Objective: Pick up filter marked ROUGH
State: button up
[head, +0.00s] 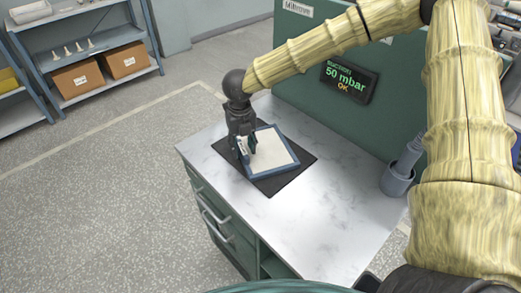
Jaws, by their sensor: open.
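A flat filter (274,153) with a pale face and a blue frame lies on a black mat (276,187) on the worktable. A small white label shows at its left side next to my fingers, but its writing is too small to read. My gripper (245,153) points down at the filter's left edge with its fingers open. The fingers hide part of that edge. I cannot tell whether they touch the frame.
The marble-look worktop (318,222) is clear at the front and right of the mat. A grey cup (397,184) with a tool in it stands at the right. Shelves with cardboard boxes (78,78) stand far left.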

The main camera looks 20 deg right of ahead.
jog(key=shift+f, duration=0.85)
grip_shut()
jog(key=shift+r, duration=0.15)
